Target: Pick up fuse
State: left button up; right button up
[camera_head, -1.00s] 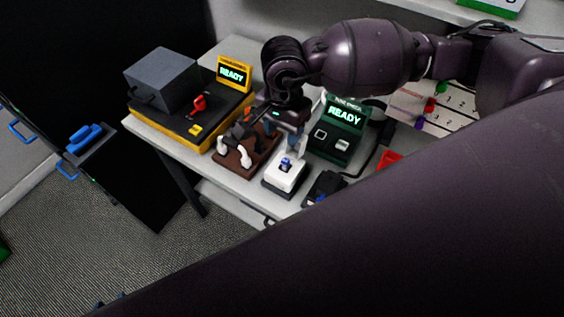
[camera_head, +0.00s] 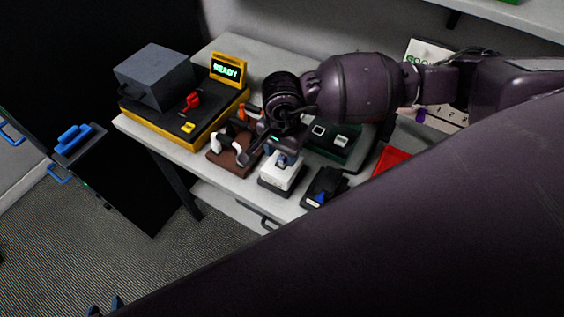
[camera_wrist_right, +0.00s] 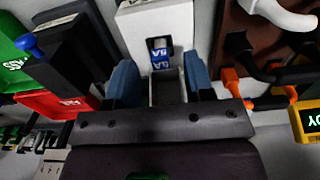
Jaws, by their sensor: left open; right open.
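The fuse is a small blue piece marked 5A (camera_wrist_right: 160,55) standing in a white holder (camera_wrist_right: 136,28) in the right wrist view. In the head view the fuse (camera_head: 283,160) shows at the top of the white holder (camera_head: 276,185) near the table's front edge. My right gripper (camera_wrist_right: 160,80) is open, its two blue fingers apart on either side of the holder's line, with nothing seen between them but the holder. In the head view my right gripper (camera_head: 275,150) is just above and behind the holder, partly hidden by its arm.
A brown rack (camera_head: 232,158) with white and orange handled tools stands left of the holder. A black box with a blue mark (camera_head: 322,190) stands right. Behind are a yellow-black machine (camera_head: 168,118) and a dark green device (camera_head: 340,145). A red tray (camera_head: 392,160) lies further right.

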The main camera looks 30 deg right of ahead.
jog(key=shift+f, duration=0.9)
jog(key=shift+r, duration=0.1)
jog(key=shift+c, duration=0.8)
grip_shut()
pick_arm(q)
jog(key=shift+s+f, duration=0.4)
jog(key=shift+f, duration=0.35)
